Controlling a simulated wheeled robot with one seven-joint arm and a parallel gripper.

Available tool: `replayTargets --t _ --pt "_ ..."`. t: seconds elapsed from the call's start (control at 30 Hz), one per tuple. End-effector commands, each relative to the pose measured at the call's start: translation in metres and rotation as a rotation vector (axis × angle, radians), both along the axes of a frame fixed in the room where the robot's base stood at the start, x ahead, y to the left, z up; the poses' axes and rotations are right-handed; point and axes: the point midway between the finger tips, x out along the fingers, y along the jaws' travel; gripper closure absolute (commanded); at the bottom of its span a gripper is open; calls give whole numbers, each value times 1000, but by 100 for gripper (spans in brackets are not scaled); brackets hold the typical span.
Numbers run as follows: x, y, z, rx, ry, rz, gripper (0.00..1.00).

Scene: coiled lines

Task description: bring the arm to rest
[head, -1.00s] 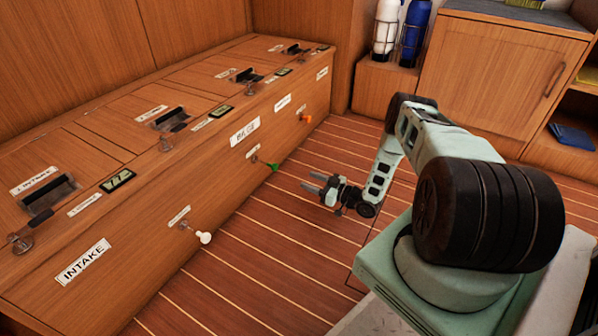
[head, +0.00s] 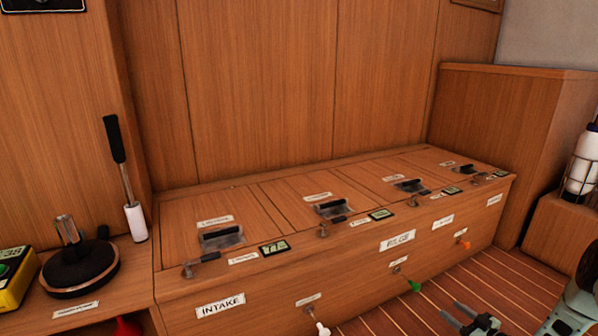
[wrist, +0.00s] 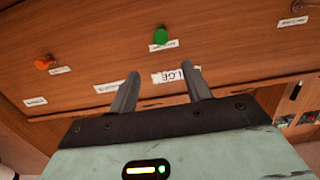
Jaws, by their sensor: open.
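My gripper (head: 467,314) shows at the bottom right of the head view, its two grey fingers parted and empty. The wrist view also shows my gripper (wrist: 160,90) open, with nothing between its fingers and the wooden bench front beyond them. Part of my arm (head: 578,300) shows at the right edge of the head view. The rest of the arm is out of the picture.
The wooden bench (head: 440,268) has several latched lids and white labels. White (head: 322,328), green (head: 413,285) and orange (head: 463,243) knobs stick out from its front. The striped floor (head: 500,285) before it looks clear. A black round-based lever (head: 80,268) stands at left.

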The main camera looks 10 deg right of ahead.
Motion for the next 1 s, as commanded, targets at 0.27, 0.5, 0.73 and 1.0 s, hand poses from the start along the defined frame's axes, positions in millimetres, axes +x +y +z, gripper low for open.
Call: replayTargets --t 0.27,0.5,0.73,1.0 --pt "98 74 114 -156 249 37 51" --pt "113 179 213 -263 481 68 51" --pt "55 285 302 -359 703 116 51" --pt "-88 374 389 -486 965 184 51"
